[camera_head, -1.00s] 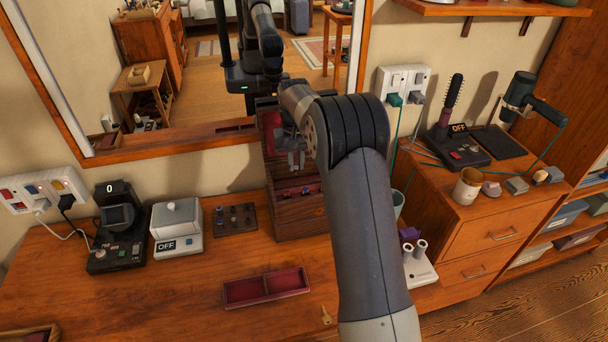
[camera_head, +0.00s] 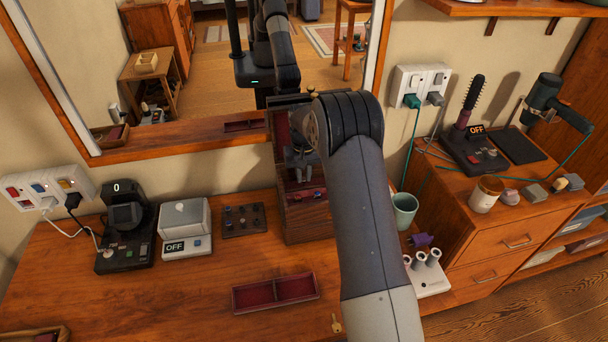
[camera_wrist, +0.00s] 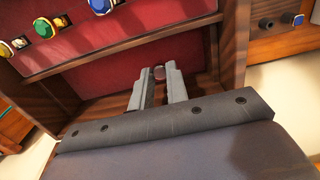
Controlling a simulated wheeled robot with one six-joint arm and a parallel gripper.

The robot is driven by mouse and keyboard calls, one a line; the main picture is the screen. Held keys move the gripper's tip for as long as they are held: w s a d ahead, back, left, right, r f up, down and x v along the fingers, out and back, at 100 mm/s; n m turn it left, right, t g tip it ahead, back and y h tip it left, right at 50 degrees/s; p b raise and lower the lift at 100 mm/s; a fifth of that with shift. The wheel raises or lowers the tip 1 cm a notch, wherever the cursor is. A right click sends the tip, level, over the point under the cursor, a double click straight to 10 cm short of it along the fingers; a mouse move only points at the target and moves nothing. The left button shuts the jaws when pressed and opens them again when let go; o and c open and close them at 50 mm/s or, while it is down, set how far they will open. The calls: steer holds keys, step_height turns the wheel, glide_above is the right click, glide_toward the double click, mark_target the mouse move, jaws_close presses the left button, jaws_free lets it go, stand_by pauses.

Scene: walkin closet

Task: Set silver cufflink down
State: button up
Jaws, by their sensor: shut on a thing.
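My gripper (camera_head: 301,170) is inside the upright, red-lined wooden jewellery box (camera_head: 308,222) below the mirror. In the wrist view, the fingers (camera_wrist: 159,80) are nearly closed on a small round, pinkish-grey piece, the silver cufflink (camera_wrist: 159,72), at their tips. The red lining (camera_wrist: 125,50) lies behind the fingertips; whether the cufflink touches the box is unclear. Several coloured round pieces, including a green one (camera_wrist: 43,28) and a blue one (camera_wrist: 101,5), sit in a row on the red padding. The cufflink is too small to make out in the head view.
A dark board with small pegs (camera_head: 243,221) lies left of the box. The mirror frame (camera_head: 190,146) rises close behind.

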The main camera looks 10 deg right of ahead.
mark_target(304, 179)
steer(key=shift+f, duration=0.5)
steer(key=shift+f, duration=0.25)
steer(key=o, duration=0.8)
steer(key=shift+r, duration=0.1)
step_height(304, 179, up, 12)
steer(key=shift+r+b, duration=0.15)
steer(key=shift+b, duration=0.9)
steer(key=shift+o, duration=0.3)
